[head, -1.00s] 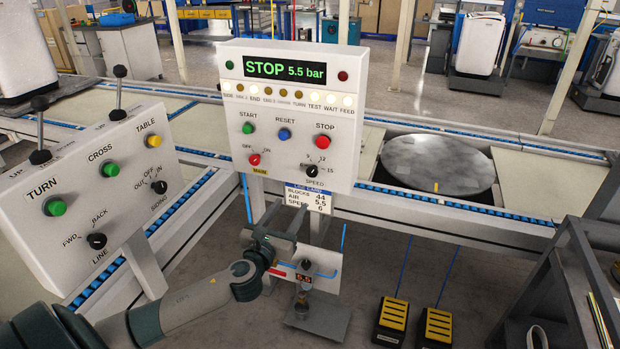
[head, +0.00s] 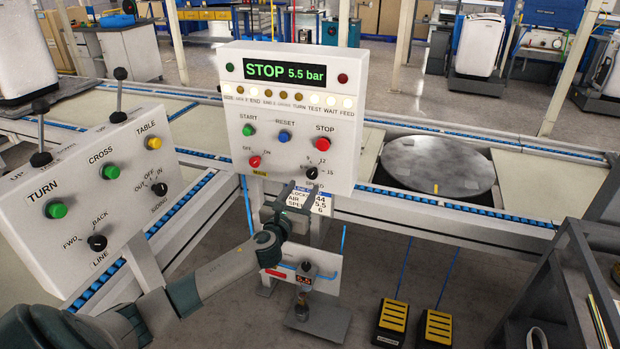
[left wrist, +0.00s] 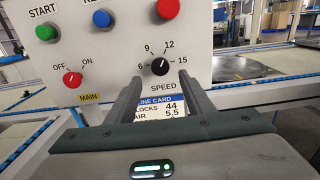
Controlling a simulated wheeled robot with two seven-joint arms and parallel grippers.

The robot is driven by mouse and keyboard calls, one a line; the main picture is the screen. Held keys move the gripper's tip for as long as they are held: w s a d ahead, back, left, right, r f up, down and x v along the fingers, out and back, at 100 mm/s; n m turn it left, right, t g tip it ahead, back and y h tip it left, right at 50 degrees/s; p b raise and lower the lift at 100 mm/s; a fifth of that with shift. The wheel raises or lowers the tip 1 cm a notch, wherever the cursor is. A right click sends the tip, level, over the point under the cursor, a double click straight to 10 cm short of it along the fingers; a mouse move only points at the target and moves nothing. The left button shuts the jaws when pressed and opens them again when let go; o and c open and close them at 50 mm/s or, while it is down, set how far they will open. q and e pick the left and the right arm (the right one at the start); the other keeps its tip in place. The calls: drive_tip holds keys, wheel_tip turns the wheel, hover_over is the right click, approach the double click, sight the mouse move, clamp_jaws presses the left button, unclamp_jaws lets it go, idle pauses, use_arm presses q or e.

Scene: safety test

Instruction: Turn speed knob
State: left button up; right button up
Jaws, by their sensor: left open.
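The speed knob (head: 309,172) is a small black dial at the lower right of the white control panel (head: 240,150). In the left wrist view the speed knob (left wrist: 160,66) shows a scale of 6, 9, 12 and 15, and its white mark points to the upper right, between 12 and 15 as best I can tell. My left gripper (head: 297,190) is open and empty, just below the knob. In the left wrist view its fingertips (left wrist: 160,80) frame the knob from below, one on each side; contact cannot be told. My right gripper is not in view.
The display (head: 285,72) reads STOP 5.5 bar. The red main switch (head: 255,161) sits left of the knob, the red stop button (head: 323,144) above it. A line card (head: 318,204) hangs below the panel. A second console (head: 85,205) stands at left.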

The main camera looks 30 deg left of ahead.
sight(311, 176)
use_arm(q)
drive_tip(key=x, duration=0.7)
drive_tip(key=shift+w, duration=0.15)
drive_tip(key=shift+c, duration=0.3)
drive_tip(key=c, duration=1)
